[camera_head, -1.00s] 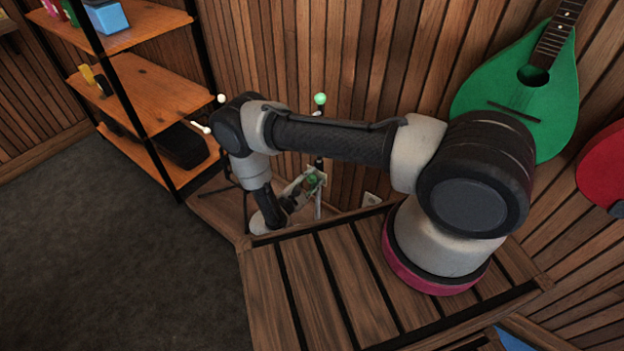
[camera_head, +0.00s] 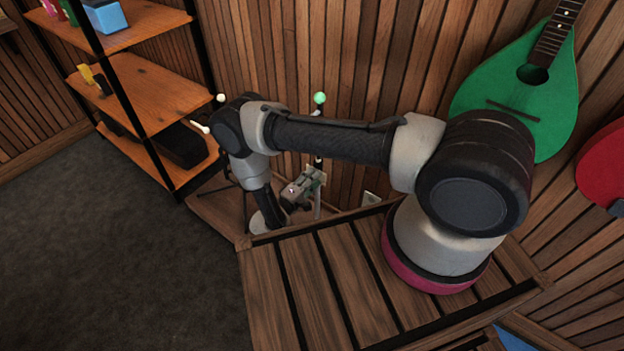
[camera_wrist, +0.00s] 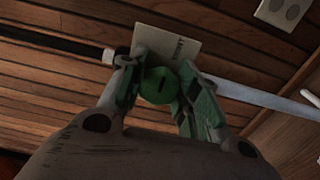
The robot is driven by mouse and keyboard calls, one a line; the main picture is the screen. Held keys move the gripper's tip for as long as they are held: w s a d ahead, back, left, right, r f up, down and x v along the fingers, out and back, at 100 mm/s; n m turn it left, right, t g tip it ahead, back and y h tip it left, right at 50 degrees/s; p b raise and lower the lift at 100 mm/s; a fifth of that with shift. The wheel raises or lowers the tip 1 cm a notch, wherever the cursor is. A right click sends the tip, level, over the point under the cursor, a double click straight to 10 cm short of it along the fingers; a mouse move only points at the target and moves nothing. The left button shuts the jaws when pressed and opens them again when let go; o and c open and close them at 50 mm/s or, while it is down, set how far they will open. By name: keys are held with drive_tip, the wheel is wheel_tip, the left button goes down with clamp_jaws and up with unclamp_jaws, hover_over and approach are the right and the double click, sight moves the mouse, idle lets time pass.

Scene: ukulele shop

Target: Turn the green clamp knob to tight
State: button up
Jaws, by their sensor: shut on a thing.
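The green clamp knob (camera_wrist: 159,85) shows between my fingertips in the wrist view, with a dark straight mark on its round face. My gripper (camera_wrist: 157,88) is shut on it, one finger on each side. A pale card (camera_wrist: 176,42) with small lettering, unreadable here, sits just behind the knob, by a pole (camera_wrist: 255,95). In the head view my gripper (camera_head: 307,186) is at the pole behind the wooden platform, and the knob is mostly hidden by it.
Green-tipped (camera_head: 319,98) and white-tipped stand ends rise behind my arm. A shelf unit (camera_head: 150,95) stands left, a green ukulele (camera_head: 520,90) hangs right. A wall socket (camera_wrist: 283,10) is near the pole. The grey floor (camera_head: 110,250) at left is clear.

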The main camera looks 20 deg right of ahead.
drive_tip(key=shift+f+m, duration=0.1)
drive_tip(key=shift+m, duration=0.8)
drive_tip(key=shift+s, duration=0.1)
drive_tip(key=o, duration=1)
drive_tip(key=v, duration=1.2)
